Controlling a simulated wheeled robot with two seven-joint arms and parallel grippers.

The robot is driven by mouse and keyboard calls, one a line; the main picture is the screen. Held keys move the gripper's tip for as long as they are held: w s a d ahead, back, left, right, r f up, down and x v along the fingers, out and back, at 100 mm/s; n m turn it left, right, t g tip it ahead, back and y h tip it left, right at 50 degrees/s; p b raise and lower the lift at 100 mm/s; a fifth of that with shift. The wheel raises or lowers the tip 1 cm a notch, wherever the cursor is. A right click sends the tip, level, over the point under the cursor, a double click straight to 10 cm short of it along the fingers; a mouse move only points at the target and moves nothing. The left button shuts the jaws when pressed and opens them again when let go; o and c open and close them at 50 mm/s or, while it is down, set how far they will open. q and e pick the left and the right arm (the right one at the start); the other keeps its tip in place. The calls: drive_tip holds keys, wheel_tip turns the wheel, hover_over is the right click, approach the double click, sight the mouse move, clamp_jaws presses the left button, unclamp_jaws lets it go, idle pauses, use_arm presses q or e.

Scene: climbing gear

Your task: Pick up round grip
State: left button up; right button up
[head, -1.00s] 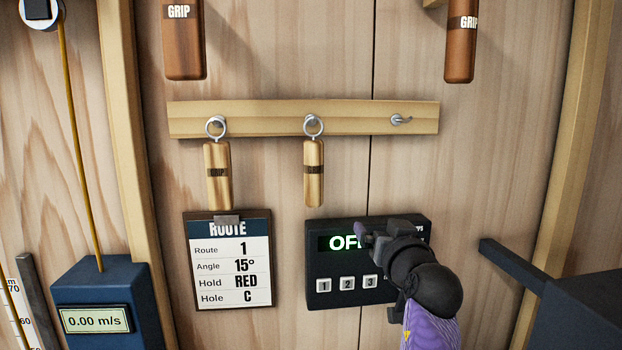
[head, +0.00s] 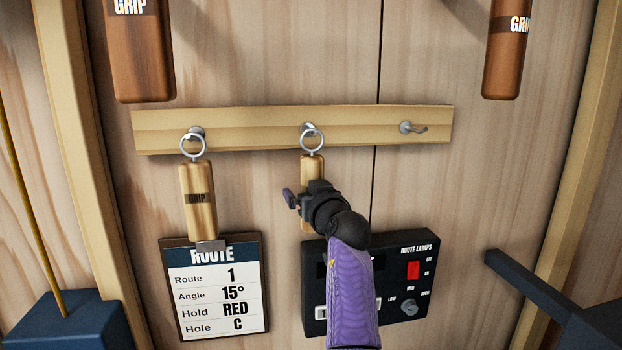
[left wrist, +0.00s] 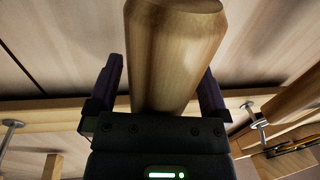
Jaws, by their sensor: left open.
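The round grip (head: 312,167) is a light wooden cylinder that hangs by a ring from the middle hook of the rail. My left gripper (head: 303,196) is in front of it in the head view and hides its lower part. In the left wrist view the round grip (left wrist: 174,50) stands between the two dark purple fingers, one on each side. The fingers are open, and a gap shows at their tips. I cannot tell whether either one touches the wood. My right gripper is out of view.
A squarer wooden grip (head: 197,205) hangs on the left hook; the right hook (head: 410,128) is empty. Larger brown grips (head: 140,60) (head: 505,60) hang above the wooden rail (head: 250,128). Below are a route board (head: 215,290) and a lamp panel (head: 410,275), partly behind my left arm.

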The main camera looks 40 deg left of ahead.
use_arm(q)
drive_tip(key=shift+w, duration=0.1)
drive_tip(key=shift+c, duration=0.5)
clamp_jaws()
drive_tip(key=shift+r+b, duration=0.5)
drive_tip(key=b+v, duration=0.6)
drive_tip(key=v, duration=1.2)
drive_tip(key=shift+r+b, duration=0.25)
drive_tip(key=shift+b, duration=0.1)
